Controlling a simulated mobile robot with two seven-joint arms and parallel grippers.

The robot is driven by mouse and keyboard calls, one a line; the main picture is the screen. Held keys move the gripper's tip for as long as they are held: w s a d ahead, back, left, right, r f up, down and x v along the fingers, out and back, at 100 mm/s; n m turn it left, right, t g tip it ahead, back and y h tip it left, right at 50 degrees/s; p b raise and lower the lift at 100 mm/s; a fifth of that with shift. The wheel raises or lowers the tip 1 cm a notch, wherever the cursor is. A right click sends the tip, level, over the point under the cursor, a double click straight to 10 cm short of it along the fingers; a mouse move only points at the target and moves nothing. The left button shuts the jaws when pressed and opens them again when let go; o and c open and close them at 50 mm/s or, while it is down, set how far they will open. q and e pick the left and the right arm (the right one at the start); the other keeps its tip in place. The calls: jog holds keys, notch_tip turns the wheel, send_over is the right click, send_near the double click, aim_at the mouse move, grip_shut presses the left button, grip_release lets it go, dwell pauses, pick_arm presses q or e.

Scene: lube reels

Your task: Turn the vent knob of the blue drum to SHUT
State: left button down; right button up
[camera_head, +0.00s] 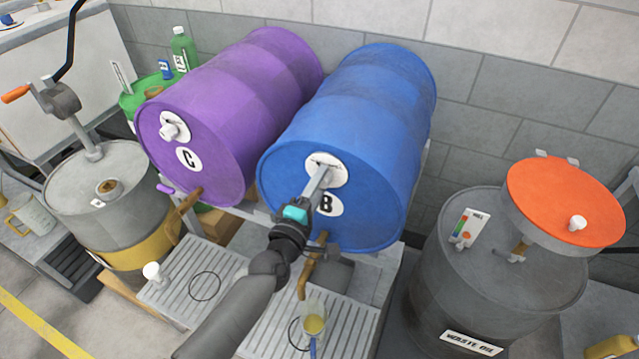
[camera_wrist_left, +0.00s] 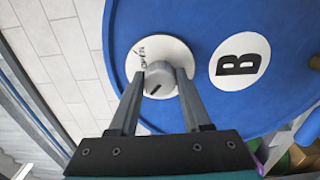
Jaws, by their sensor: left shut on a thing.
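The blue drum (camera_head: 345,110) lies on its side, its end face marked B. A round white vent plate (camera_head: 340,162) sits on the upper part of that face. In the left wrist view, the plate (camera_wrist_left: 180,50) carries the word OPEN at its left. The grey vent knob (camera_wrist_left: 158,80) is at its middle, with a dark line on the knob's face slanting toward lower left. My left gripper (camera_wrist_left: 163,75) is shut on the knob, one finger on each side. In the head view my left gripper (camera_head: 323,173) hides most of the knob. SHUT cannot be read. My right gripper is out of view.
A purple drum (camera_head: 235,95) marked C lies close at left. Below the blue drum are a brass tap (camera_head: 306,276), a jug (camera_head: 314,316) and a grated tray (camera_head: 358,335). A waste oil drum (camera_head: 440,285) with an orange-topped pan (camera_head: 560,200) stands at right.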

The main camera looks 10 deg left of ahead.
pick_arm(q)
jog(key=shift+c, duration=1.8)
grip_release()
jog(key=s+a, duration=0.3)
jog(key=s, duration=1.2)
jog(key=shift+b, duration=0.35)
